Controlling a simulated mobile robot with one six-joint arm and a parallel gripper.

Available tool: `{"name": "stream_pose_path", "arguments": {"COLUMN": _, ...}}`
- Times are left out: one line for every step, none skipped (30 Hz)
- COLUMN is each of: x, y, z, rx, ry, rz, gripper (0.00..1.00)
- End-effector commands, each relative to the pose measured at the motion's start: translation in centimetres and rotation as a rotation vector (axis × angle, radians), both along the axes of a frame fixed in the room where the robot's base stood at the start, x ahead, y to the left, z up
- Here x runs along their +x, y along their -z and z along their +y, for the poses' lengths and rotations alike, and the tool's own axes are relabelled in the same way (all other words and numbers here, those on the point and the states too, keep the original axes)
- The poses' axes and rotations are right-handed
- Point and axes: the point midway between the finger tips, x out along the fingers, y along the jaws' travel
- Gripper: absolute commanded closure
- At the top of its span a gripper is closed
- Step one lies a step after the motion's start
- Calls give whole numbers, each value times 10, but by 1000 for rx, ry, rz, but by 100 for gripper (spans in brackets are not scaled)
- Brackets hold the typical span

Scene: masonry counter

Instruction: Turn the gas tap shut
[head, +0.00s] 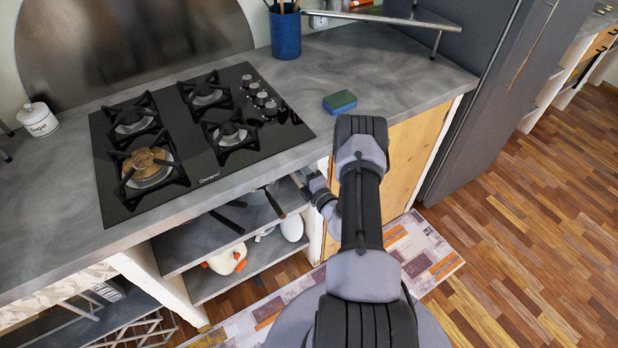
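I cannot pick out the gas tap with certainty. A small round fitting (319,21) shows at the wall behind the counter, beside a metal bar; it is too small to tell whether it is the tap or how it is turned. The black gas hob (222,170) has several control knobs (262,99) at its right side. My arm reaches forward from the bottom and bends down at the counter's front edge. My gripper (308,182) is by that edge, in front of the open shelves, small and partly hidden by the arm. Its fingers cannot be made out.
A green and blue sponge (340,102) lies on the grey counter (395,78). A blue utensil pot (285,34) and a metal rail (385,17) are at the back. A white sugar jar (38,119) stands left. Pans sit on the shelves (190,245) below. Wooden floor (530,230) is clear at right.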

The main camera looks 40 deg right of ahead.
Motion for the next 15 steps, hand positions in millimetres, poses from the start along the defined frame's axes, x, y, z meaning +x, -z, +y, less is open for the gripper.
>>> {"name": "stream_pose_path", "arguments": {"x": -11, "y": -2, "z": 1, "rx": 5, "ry": 5, "rz": 2, "gripper": 64}}
{"name": "stream_pose_path", "arguments": {"x": -18, "y": -3, "z": 3, "rx": 6, "ry": 5, "rz": 2, "gripper": 64}}
{"name": "stream_pose_path", "arguments": {"x": -30, "y": -3, "z": 5, "rx": 6, "ry": 6, "rz": 3, "gripper": 64}}
{"name": "stream_pose_path", "arguments": {"x": -40, "y": -3, "z": 8, "rx": 7, "ry": 6, "rz": 3, "gripper": 64}}
{"name": "stream_pose_path", "arguments": {"x": -49, "y": -4, "z": 10, "rx": 9, "ry": 7, "rz": 2, "gripper": 64}}
{"name": "stream_pose_path", "arguments": {"x": -63, "y": -4, "z": 13, "rx": 7, "ry": 8, "rz": 3, "gripper": 64}}
{"name": "stream_pose_path", "arguments": {"x": -73, "y": -4, "z": 16, "rx": 8, "ry": 8, "rz": 2, "gripper": 64}}
{"name": "stream_pose_path", "arguments": {"x": -83, "y": -4, "z": 18, "rx": 8, "ry": 9, "rz": 1, "gripper": 64}}
{"name": "stream_pose_path", "arguments": {"x": -96, "y": -4, "z": 21, "rx": 7, "ry": 9, "rz": 3, "gripper": 64}}
{"name": "stream_pose_path", "arguments": {"x": -105, "y": -4, "z": 23, "rx": 7, "ry": 9, "rz": 0, "gripper": 64}}
{"name": "stream_pose_path", "arguments": {"x": -113, "y": -4, "z": 25, "rx": 5, "ry": 8, "rz": 1, "gripper": 64}}
{"name": "stream_pose_path", "arguments": {"x": -123, "y": -3, "z": 27, "rx": 6, "ry": 8, "rz": 2, "gripper": 64}}
{"name": "stream_pose_path", "arguments": {"x": -130, "y": -3, "z": 30, "rx": 6, "ry": 7, "rz": 1, "gripper": 64}}
{"name": "stream_pose_path", "arguments": {"x": -136, "y": -3, "z": 31, "rx": 5, "ry": 7, "rz": 0, "gripper": 64}}
{"name": "stream_pose_path", "arguments": {"x": -143, "y": -2, "z": 32, "rx": 4, "ry": 7, "rz": 0, "gripper": 64}}
